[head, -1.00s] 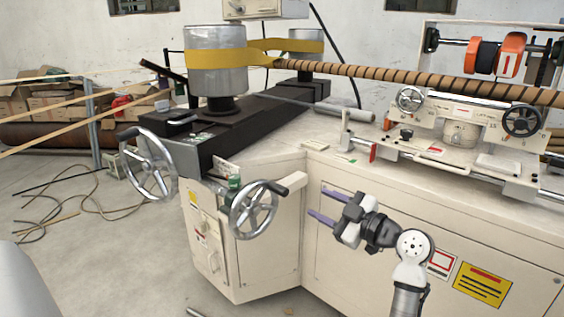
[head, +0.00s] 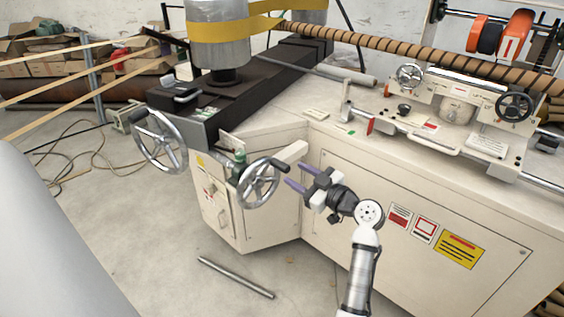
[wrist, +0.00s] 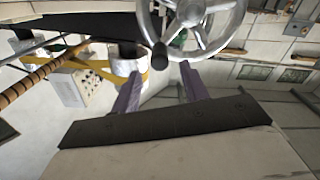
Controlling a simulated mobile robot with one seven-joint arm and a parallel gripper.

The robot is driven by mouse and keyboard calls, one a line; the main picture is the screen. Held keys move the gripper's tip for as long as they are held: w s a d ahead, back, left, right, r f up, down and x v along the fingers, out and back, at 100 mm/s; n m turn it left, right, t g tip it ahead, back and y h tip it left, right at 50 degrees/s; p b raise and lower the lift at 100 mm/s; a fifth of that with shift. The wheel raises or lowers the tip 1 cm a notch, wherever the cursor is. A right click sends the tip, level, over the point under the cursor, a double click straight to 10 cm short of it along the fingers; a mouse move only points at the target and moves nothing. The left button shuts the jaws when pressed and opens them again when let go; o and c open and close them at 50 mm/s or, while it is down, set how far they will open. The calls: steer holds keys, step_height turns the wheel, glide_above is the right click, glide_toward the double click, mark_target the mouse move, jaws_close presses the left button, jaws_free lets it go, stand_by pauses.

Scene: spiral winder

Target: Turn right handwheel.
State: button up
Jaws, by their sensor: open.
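Two silver spoked handwheels stand at the near end of the machine in the head view: a left one (head: 160,140) and a right one (head: 247,199). The right one has a dark handle (head: 281,164) on its rim. My gripper (head: 295,175) is open and empty, its two purple fingers pointing left at this wheel from just to its right. In the wrist view the handwheel (wrist: 224,36) is ahead, at the top, with its dark handle (wrist: 160,57) roughly between the lines of the fingers (wrist: 158,82). Whether any finger touches it is unclear.
The pale cabinet (head: 400,190) stands behind and beside my arm. A cream block (head: 291,153) sticks out just behind the right wheel. A metal rod (head: 236,277) lies on the floor. Two smaller handwheels sit on the carriage (head: 455,112) farther right.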

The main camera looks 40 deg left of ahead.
mark_target(288, 170)
steer(key=a, duration=0.2)
steer(key=a+p, duration=0.1)
steer(key=a, duration=0.3)
steer(key=shift+w+a, duration=0.25)
jaws_close()
